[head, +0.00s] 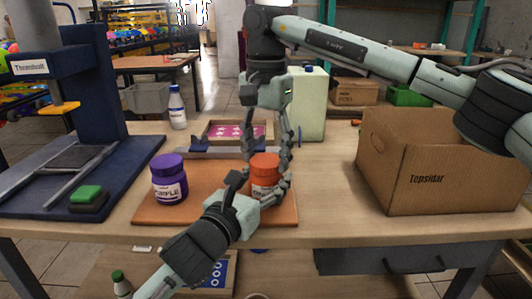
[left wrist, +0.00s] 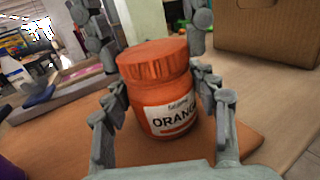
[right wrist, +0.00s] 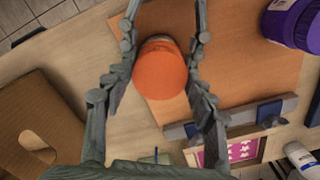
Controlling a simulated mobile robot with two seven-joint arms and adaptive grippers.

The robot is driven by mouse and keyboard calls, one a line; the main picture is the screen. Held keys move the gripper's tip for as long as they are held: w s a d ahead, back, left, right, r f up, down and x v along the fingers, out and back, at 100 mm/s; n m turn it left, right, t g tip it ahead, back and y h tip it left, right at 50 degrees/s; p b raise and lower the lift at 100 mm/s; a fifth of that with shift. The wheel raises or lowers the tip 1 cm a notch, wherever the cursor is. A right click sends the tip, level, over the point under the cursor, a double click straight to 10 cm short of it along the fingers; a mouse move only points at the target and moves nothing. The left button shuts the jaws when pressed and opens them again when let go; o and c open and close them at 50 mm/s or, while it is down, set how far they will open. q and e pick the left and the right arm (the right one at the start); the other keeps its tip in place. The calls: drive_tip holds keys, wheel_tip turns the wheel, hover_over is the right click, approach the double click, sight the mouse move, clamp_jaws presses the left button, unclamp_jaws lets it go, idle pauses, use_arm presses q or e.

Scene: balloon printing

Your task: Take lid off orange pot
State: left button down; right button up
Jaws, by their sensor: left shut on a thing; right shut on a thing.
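The orange pot (head: 264,187) stands upright on the brown board, with its orange lid (head: 265,161) on top. In the left wrist view the pot's body (left wrist: 160,92) carries a white label, and the ribbed lid (left wrist: 152,58) sits on it. My left gripper (head: 258,186) comes from the front with its fingers shut around the pot's body. My right gripper (head: 267,158) comes from above with its fingers either side of the lid, shut on it. The right wrist view looks down on the lid (right wrist: 160,70) between those fingers. The pot's far side is hidden.
A purple pot (head: 169,178) stands left on the brown board (head: 215,214). A framed pink screen (head: 235,131) lies behind. A cardboard box (head: 436,165) is at right, a blue press (head: 95,95) at left. A pale green canister (head: 311,105) and a white bottle (head: 177,108) stand at the back.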

sight(266, 160)
drive_tip(key=shift+r, duration=0.15)
drive_tip(key=shift+r, duration=0.95)
drive_tip(key=shift+r, duration=0.1)
drive_tip(key=shift+r, duration=1.95)
use_arm(q)
drive_tip(key=shift+c, duration=2.1)
unclamp_jaws()
